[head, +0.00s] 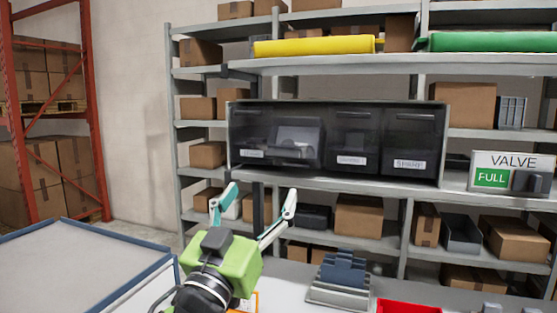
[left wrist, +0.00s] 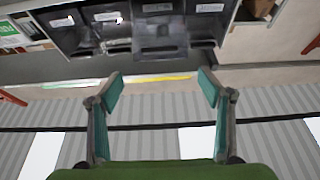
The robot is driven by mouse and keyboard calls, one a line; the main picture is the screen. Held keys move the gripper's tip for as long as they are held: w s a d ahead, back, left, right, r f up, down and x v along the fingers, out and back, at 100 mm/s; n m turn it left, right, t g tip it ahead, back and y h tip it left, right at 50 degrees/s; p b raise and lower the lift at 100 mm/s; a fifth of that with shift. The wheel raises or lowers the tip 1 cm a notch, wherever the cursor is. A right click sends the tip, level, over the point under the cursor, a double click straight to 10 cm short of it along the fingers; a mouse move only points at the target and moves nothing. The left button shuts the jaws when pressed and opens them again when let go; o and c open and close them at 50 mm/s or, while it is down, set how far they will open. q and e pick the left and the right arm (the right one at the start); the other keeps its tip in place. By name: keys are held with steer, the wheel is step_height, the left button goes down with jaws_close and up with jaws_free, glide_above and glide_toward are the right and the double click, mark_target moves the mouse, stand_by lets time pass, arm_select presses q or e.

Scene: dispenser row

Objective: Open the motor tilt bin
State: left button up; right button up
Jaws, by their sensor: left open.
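A row of dark tilt bins (head: 380,137) sits on the middle shelf. The labels at right read like "SPARE"; the left ones are too small to read, so I cannot tell which is the motor bin. The second bin from the left (head: 297,137) juts forward and looks tilted out; its front also shows in the left wrist view (left wrist: 158,38). My left gripper (head: 256,202) is open and empty, in front of and below the left bins. Its spread fingers also show in the left wrist view (left wrist: 161,82), apart from the bins. My right gripper is out of view.
A VALVE sign marked FULL (head: 503,172) stands right of the bins. A blue-edged table (head: 85,262) is at the lower left. A blue-grey stepped piece (head: 342,275) and a red tray (head: 407,307) lie in front. Cardboard boxes (head: 358,216) fill the lower shelves.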

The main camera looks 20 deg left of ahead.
mark_target(282, 157)
arm_select(q)
steer(key=p+x, duration=0.3)
steer(key=x, duration=0.8)
steer(key=shift+r, duration=0.15)
steer(key=shift+w+r+p, duration=0.1)
steer(key=shift+w+p, duration=0.25)
steer(key=shift+w, duration=0.2)
